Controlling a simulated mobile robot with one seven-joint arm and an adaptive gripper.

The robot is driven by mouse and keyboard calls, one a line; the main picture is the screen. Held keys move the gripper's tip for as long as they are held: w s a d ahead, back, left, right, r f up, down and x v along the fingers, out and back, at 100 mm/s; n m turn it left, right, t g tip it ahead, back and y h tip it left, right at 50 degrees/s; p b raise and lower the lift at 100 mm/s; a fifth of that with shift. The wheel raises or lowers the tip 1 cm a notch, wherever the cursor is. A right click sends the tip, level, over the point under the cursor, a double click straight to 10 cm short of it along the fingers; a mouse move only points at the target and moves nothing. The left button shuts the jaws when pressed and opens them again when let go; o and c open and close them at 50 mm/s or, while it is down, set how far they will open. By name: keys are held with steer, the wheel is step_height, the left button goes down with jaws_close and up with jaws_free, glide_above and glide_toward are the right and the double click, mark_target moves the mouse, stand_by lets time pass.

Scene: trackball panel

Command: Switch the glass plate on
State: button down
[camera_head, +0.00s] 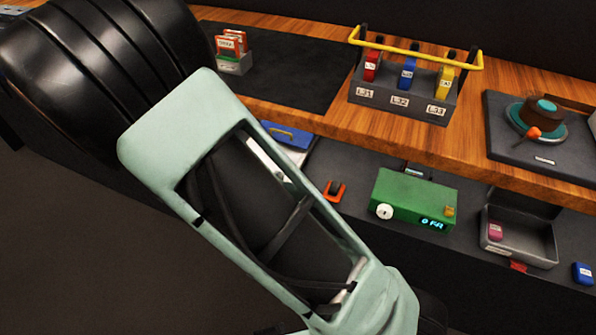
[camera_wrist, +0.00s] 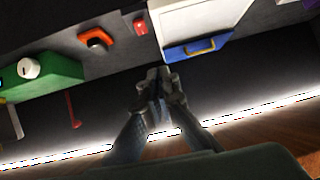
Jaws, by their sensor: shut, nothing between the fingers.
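I cannot make out a glass plate for certain in either view. My gripper (camera_wrist: 159,76) is shut and empty in the wrist view, its fingertips together near a dark edge. In the head view my arm hides it. An orange switch with a black rocker (camera_head: 335,190) sits on the dark lower surface, left of a green box; it also shows in the wrist view (camera_wrist: 97,39), up and left of my fingertips and apart from them. The green box (camera_head: 402,212) has a white knob (camera_head: 384,211) and a lit display (camera_head: 433,223).
A white box with a blue, yellow-handled front (camera_wrist: 200,48) stands close right of my fingertips. A yellow-barred rack (camera_head: 400,102) and a dark plate (camera_head: 545,158) with a round device lie on the wooden shelf. A grey tray (camera_head: 520,250) stands at lower right.

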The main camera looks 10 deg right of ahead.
steer(key=shift+s+d+f+h, duration=0.3)
steer(key=shift+s+d+f, duration=0.15)
steer(key=shift+d+f, duration=0.2)
steer(key=b+x, duration=0.4)
steer(key=x, duration=0.5)
steer(key=shift+w+d+f, duration=0.1)
steer(key=shift+d+f, duration=0.05)
steer(key=shift+f, duration=0.25)
steer(key=shift+w+d+f+b, duration=0.2)
steer(key=shift+f+b, duration=0.25)
steer(key=shift+f, duration=0.15)
steer(key=shift+w+d+f+b, duration=0.1)
steer(key=shift+w+f+b, duration=0.1)
steer(key=shift+f+b, duration=0.3)
steer(key=shift+w+f, duration=0.15)
steer(key=shift+f, duration=0.6)
steer(key=shift+d+r, duration=0.1)
